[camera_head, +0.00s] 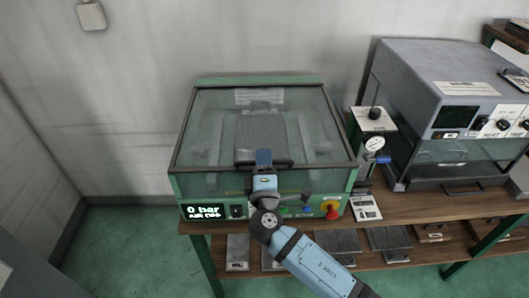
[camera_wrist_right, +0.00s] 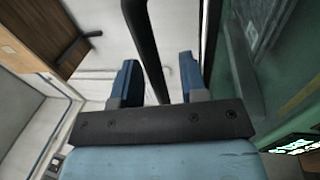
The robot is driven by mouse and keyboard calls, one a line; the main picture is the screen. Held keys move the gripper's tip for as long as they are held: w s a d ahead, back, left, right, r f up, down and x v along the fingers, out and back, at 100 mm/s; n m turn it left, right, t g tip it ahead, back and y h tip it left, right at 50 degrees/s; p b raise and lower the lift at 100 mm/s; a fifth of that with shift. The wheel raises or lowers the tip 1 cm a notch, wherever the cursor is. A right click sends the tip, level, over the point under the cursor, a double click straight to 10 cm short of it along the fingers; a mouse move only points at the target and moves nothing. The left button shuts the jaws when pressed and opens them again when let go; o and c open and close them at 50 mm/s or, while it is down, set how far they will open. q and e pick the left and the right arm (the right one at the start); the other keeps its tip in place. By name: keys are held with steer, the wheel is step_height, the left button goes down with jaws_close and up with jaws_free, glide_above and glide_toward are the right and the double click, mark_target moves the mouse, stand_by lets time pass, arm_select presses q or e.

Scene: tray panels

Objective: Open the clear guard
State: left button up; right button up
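The clear guard (camera_head: 215,115) is a see-through, dark-framed cover on the green machine (camera_head: 180,187), and it is down. Its black bar handle (camera_head: 284,163) runs along the front edge. My right gripper (camera_head: 263,158) is at the middle of this handle. In the right wrist view, the handle (camera_wrist_right: 145,45) runs between the two blue fingers of my right gripper (camera_wrist_right: 158,78). The fingers are apart, with a gap showing on each side of the bar. My left gripper is not in view.
The machine's front has a display (camera_head: 203,211) reading "0 bar" and a red knob (camera_head: 331,209). A gauge (camera_head: 374,143) stands close on the right, beside a grey machine (camera_head: 425,75). Metal blocks (camera_head: 238,252) lie on the lower shelf. The wall is behind.

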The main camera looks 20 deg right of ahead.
steer(key=shift+w, duration=0.1)
steer(key=shift+c, duration=0.4)
jaws_close()
steer(key=shift+r, duration=0.1)
steer(key=shift+r, duration=0.1)
